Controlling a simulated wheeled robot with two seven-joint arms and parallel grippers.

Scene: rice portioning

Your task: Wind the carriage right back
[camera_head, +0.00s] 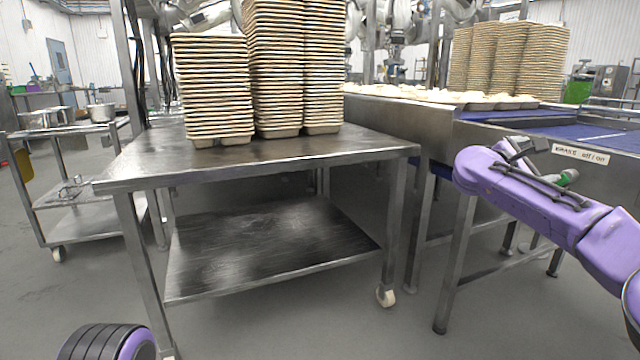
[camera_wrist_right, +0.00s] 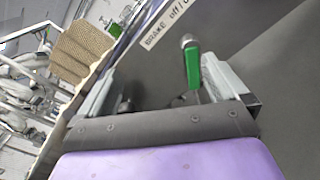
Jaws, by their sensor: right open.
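My right gripper (camera_head: 540,158) is at the side of the steel conveyor, and its fingers are apart. It also shows in the right wrist view (camera_wrist_right: 165,88). A lever with a green grip (camera_wrist_right: 193,68) and a rounded metal end stands between the fingers, closer to the right finger in that view. The fingers are not closed on it. The lever's green part (camera_head: 568,176) shows small beside the gripper in the head view. A label reading "BRAKE off / on" (camera_head: 580,153) is just above it. I cannot make out a carriage for certain. My left gripper is out of view.
A wheeled steel table (camera_head: 350,146) bears tall stacks of tan trays (camera_head: 215,90). The conveyor (camera_head: 400,112) carries a row of filled trays, with more stacks (camera_head: 540,60) behind. A steel trolley (camera_head: 88,212) stands at the left. The floor in front is clear.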

